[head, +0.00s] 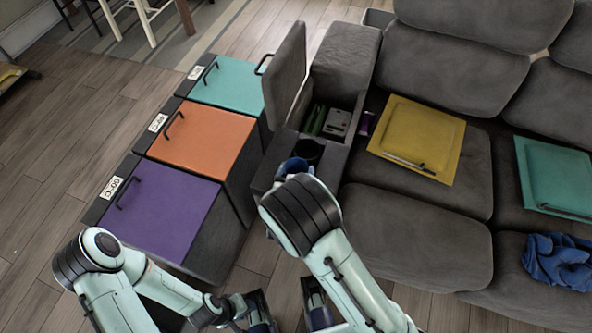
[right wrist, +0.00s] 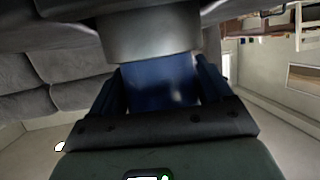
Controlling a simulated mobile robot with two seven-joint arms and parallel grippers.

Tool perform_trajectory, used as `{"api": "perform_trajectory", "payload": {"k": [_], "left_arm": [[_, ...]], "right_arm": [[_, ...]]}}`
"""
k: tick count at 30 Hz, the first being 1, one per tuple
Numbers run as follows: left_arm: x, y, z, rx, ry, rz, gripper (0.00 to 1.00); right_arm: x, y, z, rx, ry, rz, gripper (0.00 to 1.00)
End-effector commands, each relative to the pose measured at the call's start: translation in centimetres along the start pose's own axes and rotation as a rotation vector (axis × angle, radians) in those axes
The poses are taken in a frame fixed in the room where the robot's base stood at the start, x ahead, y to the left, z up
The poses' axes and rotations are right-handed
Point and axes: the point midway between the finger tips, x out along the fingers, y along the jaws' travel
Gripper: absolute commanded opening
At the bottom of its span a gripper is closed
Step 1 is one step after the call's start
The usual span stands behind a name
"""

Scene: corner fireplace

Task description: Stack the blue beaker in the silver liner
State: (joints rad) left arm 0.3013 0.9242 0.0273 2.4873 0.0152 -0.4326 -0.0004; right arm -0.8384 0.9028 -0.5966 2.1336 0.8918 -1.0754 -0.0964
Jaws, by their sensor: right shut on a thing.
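The blue beaker (head: 297,165) shows in part in the head view, mostly behind my right wrist, at the sofa's console. In the right wrist view my right gripper (right wrist: 160,88) is shut on the blue beaker (right wrist: 160,75), which sits between its fingers. A silver cylinder (right wrist: 150,36), which looks like the silver liner, is right at the beaker's far end and covers its edge. I cannot tell how far the beaker is inside it. My left arm reaches to the lower middle of the head view; its fingers cannot be made out clearly.
The console has a dark cup holder (head: 308,152) and a raised lid (head: 286,75). Drawers with purple (head: 155,212), orange (head: 200,140) and teal (head: 230,85) tops stand left. A yellow tray (head: 420,130), a teal tray (head: 560,175) and a blue cloth (head: 558,262) lie on the sofa.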

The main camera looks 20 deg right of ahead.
Motion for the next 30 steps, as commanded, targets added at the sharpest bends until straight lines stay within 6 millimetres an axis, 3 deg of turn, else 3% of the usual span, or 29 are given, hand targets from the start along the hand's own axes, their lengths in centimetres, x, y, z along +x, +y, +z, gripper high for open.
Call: {"api": "perform_trajectory", "payload": {"k": [1,2,3,11,15,30], "left_arm": [[0.0,0.0,0.0,0.0,0.0,0.0,0.43],[-0.1,0.0,0.0,0.0,0.0,0.0,0.43],[-0.1,0.0,0.0,0.0,0.0,0.0,0.43],[-0.1,0.0,0.0,0.0,-0.001,0.0,0.43],[-0.9,0.2,0.4,0.0,-0.009,-0.002,0.43],[-1.8,0.2,1.0,-0.003,-0.028,-0.006,0.43]], "right_arm": [[0.0,0.0,-0.1,0.001,0.001,0.0,0.49],[0.0,0.0,-0.1,0.0,0.001,0.0,0.89],[0.0,0.0,-0.1,0.0,0.001,0.0,1.0],[-0.1,0.0,-0.2,0.001,0.001,0.0,1.0],[-0.6,-0.1,-1.6,0.002,0.002,-0.001,1.0],[-10.7,-0.1,-1.3,-0.001,0.0,-0.003,1.0]]}}
